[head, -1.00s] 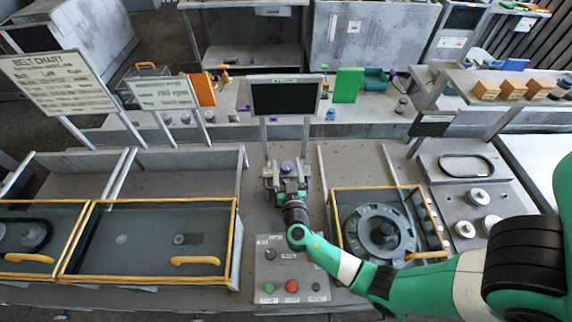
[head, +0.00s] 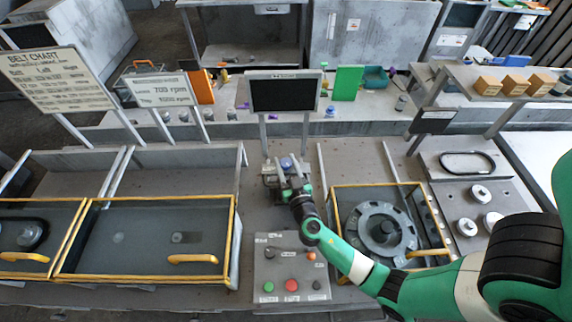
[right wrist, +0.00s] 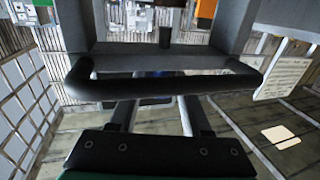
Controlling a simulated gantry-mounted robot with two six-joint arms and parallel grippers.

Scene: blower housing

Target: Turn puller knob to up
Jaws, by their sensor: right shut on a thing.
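A small blue-topped part (head: 287,163) sits on a grey device below the dark monitor in the head view. Which control is the puller knob cannot be told from labels. My right gripper (head: 287,168) is at the blue-topped part, its fingers on either side and closed on it. In the right wrist view a bit of blue (right wrist: 160,73) shows behind a black bar (right wrist: 165,86), between my pale fingers. A dark knob (head: 271,253) stands on the grey control panel (head: 290,270), apart from the gripper. My left gripper is not in view.
The panel also carries green (head: 268,287) and red (head: 292,286) buttons and an orange one (head: 311,256). A yellow-framed housing with a round rotor (head: 382,230) is at right; a yellow-framed cover (head: 145,235) is at left. The monitor (head: 285,95) stands behind the device.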

